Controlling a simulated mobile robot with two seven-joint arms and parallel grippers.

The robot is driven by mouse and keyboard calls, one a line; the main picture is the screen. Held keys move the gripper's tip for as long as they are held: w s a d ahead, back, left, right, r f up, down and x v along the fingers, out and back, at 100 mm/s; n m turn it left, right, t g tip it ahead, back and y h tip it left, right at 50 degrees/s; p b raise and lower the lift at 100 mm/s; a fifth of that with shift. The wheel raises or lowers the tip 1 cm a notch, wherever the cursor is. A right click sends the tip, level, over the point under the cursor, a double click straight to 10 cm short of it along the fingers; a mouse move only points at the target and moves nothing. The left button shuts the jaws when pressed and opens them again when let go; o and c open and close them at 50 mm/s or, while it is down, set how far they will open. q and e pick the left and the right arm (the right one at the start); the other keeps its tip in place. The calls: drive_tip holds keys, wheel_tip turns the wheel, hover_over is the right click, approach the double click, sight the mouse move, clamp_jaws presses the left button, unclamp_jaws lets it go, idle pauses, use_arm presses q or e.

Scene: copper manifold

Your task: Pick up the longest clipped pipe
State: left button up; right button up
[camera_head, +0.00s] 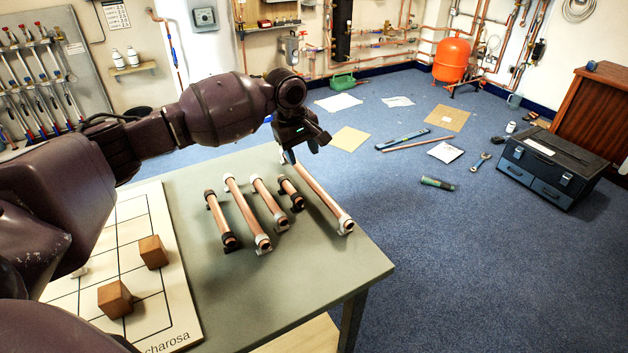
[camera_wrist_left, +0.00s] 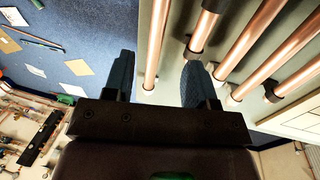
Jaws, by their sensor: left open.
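Several copper pipes with clips at their ends lie side by side on the grey-green table (camera_head: 300,275). The rightmost pipe (camera_head: 322,194), with pale clips, looks longest. Left of it are a short black-clipped pipe (camera_head: 291,193), two pale-clipped pipes (camera_head: 269,201) (camera_head: 246,211) and another black-clipped pipe (camera_head: 220,218). My left gripper (camera_head: 292,155) is open over the far end of the rightmost pipe. In the left wrist view, this pipe (camera_wrist_left: 156,40) runs between the two dark fingertips, its pale end clip near the gripper; contact cannot be told. My right gripper is not in view.
A white grid board (camera_head: 180,300) with wooden cubes (camera_head: 153,252) (camera_head: 115,299) lies on the table's left side. The table's right edge is close to the rightmost pipe. A toolbox (camera_head: 550,165) and scattered tools lie on the blue floor.

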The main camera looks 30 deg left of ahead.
sight(309, 178)
use_arm(q)
drive_tip(key=f, duration=0.2)
drive_tip(key=w+f+b, duration=0.1)
drive_tip(key=f, duration=0.2)
drive_tip(key=shift+w+d+b, duration=0.1)
drive_tip(key=shift+d+b, duration=0.05)
drive_tip(key=shift+b, duration=0.15)
drive_tip(key=shift+f, duration=0.3)
drive_tip(key=f, duration=0.1)
drive_tip(key=f+b, duration=0.1)
drive_tip(key=f, duration=0.1)
drive_tip(key=f+b, duration=0.1)
drive_tip(key=shift+w+d+f, duration=0.2)
drive_tip(key=shift+w+d, duration=0.1)
drive_tip(key=shift+d, duration=0.1)
drive_tip(key=shift+f, duration=0.2)
drive_tip(key=shift+r, duration=0.25)
drive_tip(key=shift+c, duration=0.5)
drive_tip(key=c, duration=0.7)
clamp_jaws()
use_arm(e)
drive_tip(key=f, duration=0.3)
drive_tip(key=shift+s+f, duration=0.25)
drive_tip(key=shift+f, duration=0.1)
